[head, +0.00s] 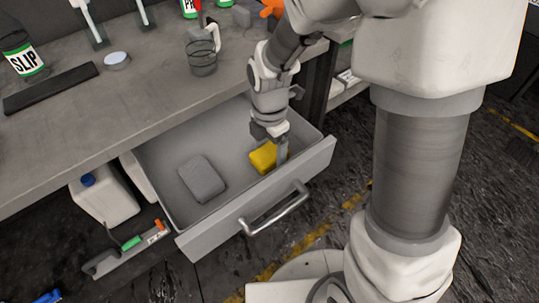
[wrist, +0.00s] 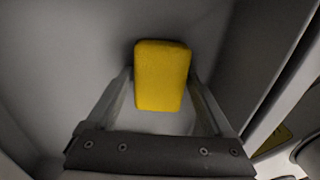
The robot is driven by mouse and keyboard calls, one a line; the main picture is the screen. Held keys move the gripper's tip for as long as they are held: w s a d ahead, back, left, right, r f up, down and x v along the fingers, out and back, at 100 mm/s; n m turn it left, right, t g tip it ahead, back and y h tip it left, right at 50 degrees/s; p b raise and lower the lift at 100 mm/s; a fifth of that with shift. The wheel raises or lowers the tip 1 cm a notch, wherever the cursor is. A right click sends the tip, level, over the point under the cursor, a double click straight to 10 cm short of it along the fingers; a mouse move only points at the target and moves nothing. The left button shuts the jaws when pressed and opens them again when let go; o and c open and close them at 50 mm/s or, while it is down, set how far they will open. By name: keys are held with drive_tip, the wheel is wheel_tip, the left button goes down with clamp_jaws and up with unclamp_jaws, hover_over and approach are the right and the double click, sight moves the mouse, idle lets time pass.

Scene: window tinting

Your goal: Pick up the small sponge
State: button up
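A small yellow sponge (head: 264,156) lies at the right end of the open drawer. A larger grey sponge (head: 202,178) lies flat to its left, apart from it. My gripper (head: 282,154) reaches down into the drawer at the yellow sponge and partly hides its right side. In the wrist view the yellow sponge (wrist: 162,75) lies between the tips of my gripper's two fingers (wrist: 161,78). The fingers are spread, one on each side, with the tips very close to the sponge's sides. Whether either tip touches it is hard to tell.
The drawer's front wall (head: 262,204) and handle (head: 275,208) stand close to the gripper. The workbench (head: 130,95) above holds a bottle (head: 20,50), a black bar (head: 50,90) and a wire cup (head: 203,60). A white canister (head: 103,195) stands on the floor at left.

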sight(269, 152)
drive_tip(key=c, duration=0.9)
wheel_tip(269, 152, up, 10)
drive_tip(key=p, duration=0.3)
